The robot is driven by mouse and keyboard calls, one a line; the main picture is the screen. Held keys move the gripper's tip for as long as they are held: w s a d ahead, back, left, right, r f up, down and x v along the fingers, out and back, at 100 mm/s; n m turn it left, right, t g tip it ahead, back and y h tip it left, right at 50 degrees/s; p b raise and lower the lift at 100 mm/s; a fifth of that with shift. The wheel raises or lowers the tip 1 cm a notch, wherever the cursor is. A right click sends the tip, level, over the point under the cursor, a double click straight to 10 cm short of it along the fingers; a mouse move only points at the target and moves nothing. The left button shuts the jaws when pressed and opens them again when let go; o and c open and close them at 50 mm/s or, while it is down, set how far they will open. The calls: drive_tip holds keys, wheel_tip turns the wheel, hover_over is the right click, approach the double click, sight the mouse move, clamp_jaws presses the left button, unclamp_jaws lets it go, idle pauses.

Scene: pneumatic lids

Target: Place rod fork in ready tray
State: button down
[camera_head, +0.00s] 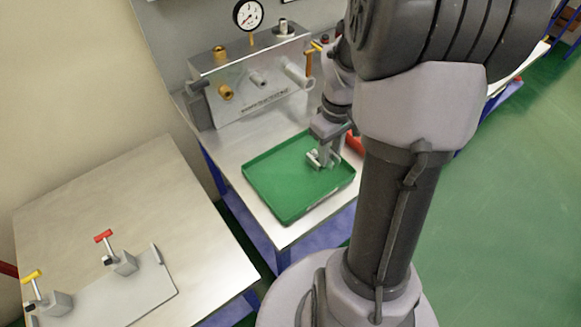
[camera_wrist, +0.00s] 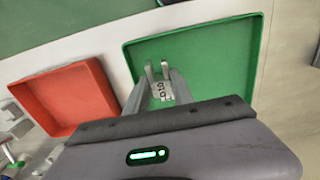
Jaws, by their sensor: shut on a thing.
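The rod fork (camera_head: 321,158) is a small light-grey metal piece with two prongs. In the wrist view the fork (camera_wrist: 158,78) sits between my gripper's fingers, prongs pointing away from the palm. My gripper (camera_head: 327,155) is shut on it. The green tray (camera_head: 280,202) lies on the metal bench, and my gripper is over its right back part. The green tray also shows behind the fingers in the wrist view (camera_wrist: 225,55). I cannot tell whether the fork touches the tray floor. The visible tray floor is otherwise empty.
A red tray (camera_wrist: 65,98) lies beside the green one, mostly hidden behind my arm in the head view. A metal fixture with a gauge (camera_head: 248,14) and brass fittings stands at the back. A left table (camera_head: 165,190) holds a plate with red-handled and yellow-handled clamps.

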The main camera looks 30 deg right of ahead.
drive_tip(key=w+a+b, duration=0.1)
drive_tip(key=a, duration=0.3)
drive_tip(key=w+a+f+b, duration=0.1)
drive_tip(key=a, duration=0.3)
drive_tip(key=w+a+b, duration=0.1)
drive_tip(key=w+a, duration=0.1)
drive_tip(key=a, duration=0.2)
drive_tip(key=shift+a+f, duration=0.15)
drive_tip(key=shift+a, duration=0.15)
wheel_tip(320, 180, down, 4)
drive_tip(key=b, duration=0.2)
drive_tip(key=shift+r+b, duration=0.2)
drive_tip(key=shift+b, duration=0.2)
drive_tip(key=shift+r, duration=0.1)
drive_tip(key=c, duration=1.1)
unclamp_jaws()
